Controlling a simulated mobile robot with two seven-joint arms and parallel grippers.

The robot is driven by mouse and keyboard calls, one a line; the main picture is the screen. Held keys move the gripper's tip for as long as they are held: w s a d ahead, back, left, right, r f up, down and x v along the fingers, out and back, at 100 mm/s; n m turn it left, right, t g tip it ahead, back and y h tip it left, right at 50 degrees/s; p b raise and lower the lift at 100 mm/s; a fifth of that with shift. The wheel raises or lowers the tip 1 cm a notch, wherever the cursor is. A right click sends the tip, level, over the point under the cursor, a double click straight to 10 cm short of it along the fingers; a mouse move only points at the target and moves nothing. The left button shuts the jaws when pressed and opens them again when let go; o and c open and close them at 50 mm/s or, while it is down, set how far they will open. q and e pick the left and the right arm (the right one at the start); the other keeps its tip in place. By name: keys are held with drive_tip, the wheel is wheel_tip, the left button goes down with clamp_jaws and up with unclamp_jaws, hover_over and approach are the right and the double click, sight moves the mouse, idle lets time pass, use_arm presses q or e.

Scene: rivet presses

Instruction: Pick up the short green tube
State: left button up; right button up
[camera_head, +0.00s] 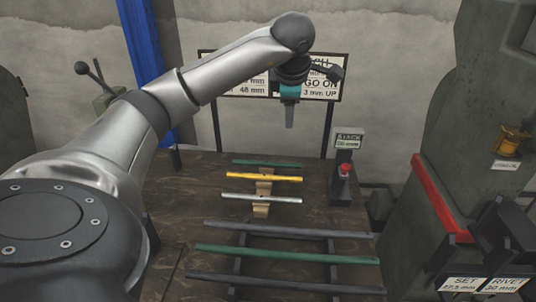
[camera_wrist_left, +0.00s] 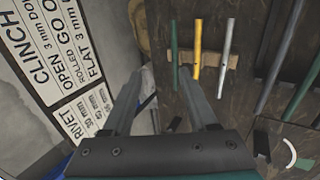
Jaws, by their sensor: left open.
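The short green tube (camera_head: 267,162) lies at the far end of a small wooden rack, on the dark table. It also shows in the left wrist view (camera_wrist_left: 174,52), left of a yellow tube. My left gripper (camera_head: 289,122) hangs above and beyond the rack in the head view, pointing down. In the left wrist view its two fingers (camera_wrist_left: 163,76) are spread, with nothing between them; the tube's near end is close to the right fingertip in the picture, but I cannot tell the gap. My right gripper is in neither view.
A yellow tube (camera_head: 264,177) and a silver tube (camera_head: 261,198) share the wooden rack (camera_head: 261,211). Three long tubes, including a long green one (camera_head: 287,255), lie nearer on a black rack. A box with a red button (camera_head: 345,170) stands right; a press (camera_head: 440,200) is further right.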

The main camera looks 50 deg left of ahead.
use_arm(q)
drive_tip(key=b, duration=0.8)
approach(287, 164)
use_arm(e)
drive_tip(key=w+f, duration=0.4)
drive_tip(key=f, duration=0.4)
use_arm(q)
drive_tip(key=shift+b+x, duration=1.9)
drive_tip(key=shift+x, duration=1.3)
drive_tip(key=shift+b+x, duration=0.6)
drive_tip(key=shift+x, duration=0.9)
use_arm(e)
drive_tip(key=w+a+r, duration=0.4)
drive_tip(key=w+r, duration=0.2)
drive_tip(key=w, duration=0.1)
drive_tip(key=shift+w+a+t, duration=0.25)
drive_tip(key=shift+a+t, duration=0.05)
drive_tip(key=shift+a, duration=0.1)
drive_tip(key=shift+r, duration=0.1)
use_arm(q)
clamp_jaws()
